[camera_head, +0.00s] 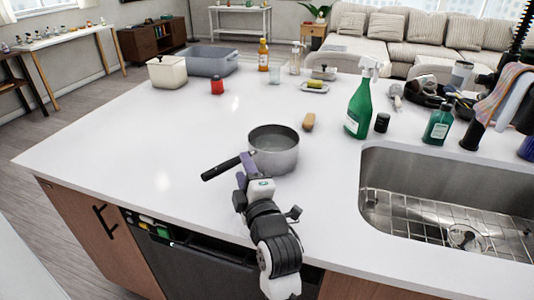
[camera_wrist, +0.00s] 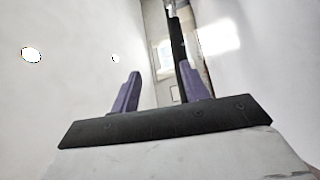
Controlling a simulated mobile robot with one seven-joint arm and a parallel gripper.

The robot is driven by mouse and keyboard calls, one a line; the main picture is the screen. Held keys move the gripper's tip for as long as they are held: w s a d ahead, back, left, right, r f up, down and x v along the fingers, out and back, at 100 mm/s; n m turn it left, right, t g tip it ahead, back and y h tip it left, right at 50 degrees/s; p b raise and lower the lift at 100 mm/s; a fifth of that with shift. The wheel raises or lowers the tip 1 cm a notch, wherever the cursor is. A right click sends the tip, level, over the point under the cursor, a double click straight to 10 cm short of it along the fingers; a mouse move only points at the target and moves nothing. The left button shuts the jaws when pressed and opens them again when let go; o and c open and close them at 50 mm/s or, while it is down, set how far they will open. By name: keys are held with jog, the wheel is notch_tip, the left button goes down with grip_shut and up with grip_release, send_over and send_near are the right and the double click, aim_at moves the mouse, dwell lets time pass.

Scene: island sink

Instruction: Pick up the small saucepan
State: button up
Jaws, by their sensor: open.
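The small saucepan (camera_head: 285,160) is a grey metal pan with a long black handle (camera_head: 220,168) pointing left. It stands upright on the white island counter (camera_head: 130,150), left of the sink. My gripper (camera_head: 244,165) is at the pan's near left side, where the handle meets the body, and hides part of the joint. In the wrist view my gripper (camera_wrist: 158,88) shows two purple fingers spread apart. A dark bar, which looks like the handle (camera_wrist: 177,45), runs beside the right finger. I cannot tell whether they touch.
A steel sink (camera_head: 375,205) with a rack lies to the right. The counter's left is clear.

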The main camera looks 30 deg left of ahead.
aim_at(237, 164)
notch_tip(237, 164, down, 3)
jog(key=shift+f, duration=0.1)
jog(key=shift+w+a+r+p, duration=0.2)
jog(key=shift+w+a+p, duration=0.05)
jog(key=shift+a+p, duration=0.1)
jog(key=p+x, duration=0.2)
jog(key=x, duration=0.4)
jog(key=shift+s, duration=0.1)
jog(key=shift+w+a+f, duration=0.1)
jog(key=shift+w+a, duration=0.2)
grip_shut()
